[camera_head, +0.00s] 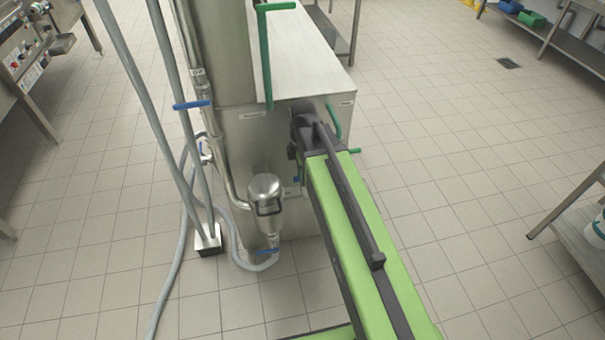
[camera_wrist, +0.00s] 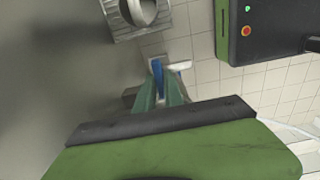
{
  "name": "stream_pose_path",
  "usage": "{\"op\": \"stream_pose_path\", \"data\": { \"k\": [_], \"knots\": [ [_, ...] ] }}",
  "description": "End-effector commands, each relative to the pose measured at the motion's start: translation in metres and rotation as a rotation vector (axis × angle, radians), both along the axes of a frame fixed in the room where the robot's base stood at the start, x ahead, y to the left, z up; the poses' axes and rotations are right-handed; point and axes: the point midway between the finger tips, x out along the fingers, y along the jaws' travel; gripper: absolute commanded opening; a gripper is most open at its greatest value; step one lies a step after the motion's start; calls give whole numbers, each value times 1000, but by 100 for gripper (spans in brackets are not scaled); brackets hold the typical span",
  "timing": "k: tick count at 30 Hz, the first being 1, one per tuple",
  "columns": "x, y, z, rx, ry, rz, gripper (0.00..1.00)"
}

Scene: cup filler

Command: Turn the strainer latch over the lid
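A shiny metal canister with a domed top (camera_head: 266,190) stands low at the front of the steel machine in the head view. My gripper's fingers are hidden behind my arm in the head view, to the right of the canister. In the wrist view the two teal fingers of my gripper (camera_wrist: 160,88) point up the picture, with a blue piece (camera_wrist: 158,72) between or just behind their tips. Contact with it is unclear. A small blue part (camera_head: 296,179) also shows beside my arm in the head view.
Grey hoses (camera_head: 150,100) and a blue-handled pipe (camera_head: 190,104) stand left of the canister. A square metal fitting with a round opening (camera_wrist: 138,12) is near the fingers.

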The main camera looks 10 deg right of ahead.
Motion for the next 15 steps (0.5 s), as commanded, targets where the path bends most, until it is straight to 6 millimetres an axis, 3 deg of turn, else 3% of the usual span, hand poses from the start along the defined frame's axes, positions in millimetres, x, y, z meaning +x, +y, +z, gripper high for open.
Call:
{"op": "stream_pose_path", "data": {
  "k": [15],
  "knots": [
    [0,0,0,0,1,-34,0]
  ]
}}
